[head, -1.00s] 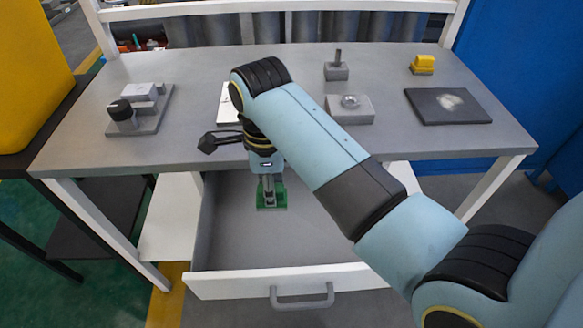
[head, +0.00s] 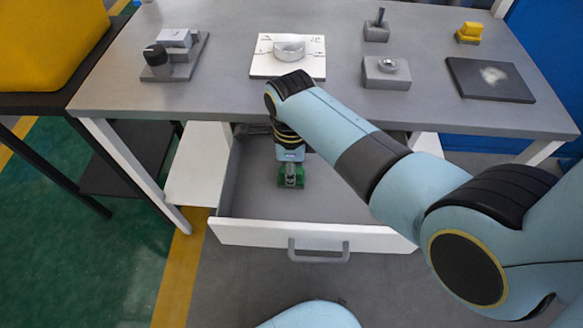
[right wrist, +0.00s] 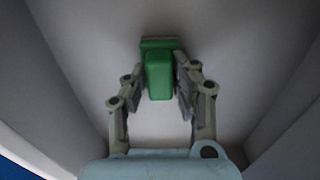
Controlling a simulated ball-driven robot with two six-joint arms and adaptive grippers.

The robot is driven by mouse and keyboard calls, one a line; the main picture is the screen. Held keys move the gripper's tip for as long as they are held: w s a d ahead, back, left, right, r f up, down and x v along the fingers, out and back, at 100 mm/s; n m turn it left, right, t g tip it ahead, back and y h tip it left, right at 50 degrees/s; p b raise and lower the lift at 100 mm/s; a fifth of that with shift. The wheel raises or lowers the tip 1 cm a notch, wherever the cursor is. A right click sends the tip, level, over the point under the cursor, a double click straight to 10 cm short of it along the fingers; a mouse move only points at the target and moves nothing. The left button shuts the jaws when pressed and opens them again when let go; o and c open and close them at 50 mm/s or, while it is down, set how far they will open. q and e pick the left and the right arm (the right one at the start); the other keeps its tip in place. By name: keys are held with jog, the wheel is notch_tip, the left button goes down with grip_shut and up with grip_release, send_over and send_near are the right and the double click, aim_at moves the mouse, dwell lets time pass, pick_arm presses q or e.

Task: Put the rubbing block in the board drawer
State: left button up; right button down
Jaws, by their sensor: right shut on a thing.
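The board drawer (head: 345,206) is pulled out below the table, with its white front and grey handle toward me. The green rubbing block (head: 282,183) is inside it, toward the back left of the visible floor. My right gripper (head: 291,176) reaches down into the drawer and is shut on the block. In the right wrist view the two fingers of the right gripper (right wrist: 161,72) press the sides of the green block (right wrist: 158,78). The block is at or close to the drawer floor; contact is hard to tell. My left gripper is not in view.
The table (head: 222,85) spans above the drawer. The rest of the drawer looks empty.

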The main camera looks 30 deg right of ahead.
jog(key=shift+f, duration=0.1)
jog(key=c, duration=1.1)
grip_release()
notch_tip(320, 180, up, 12)
jog(key=shift+r+p, duration=0.2)
jog(key=shift+p, duration=0.75)
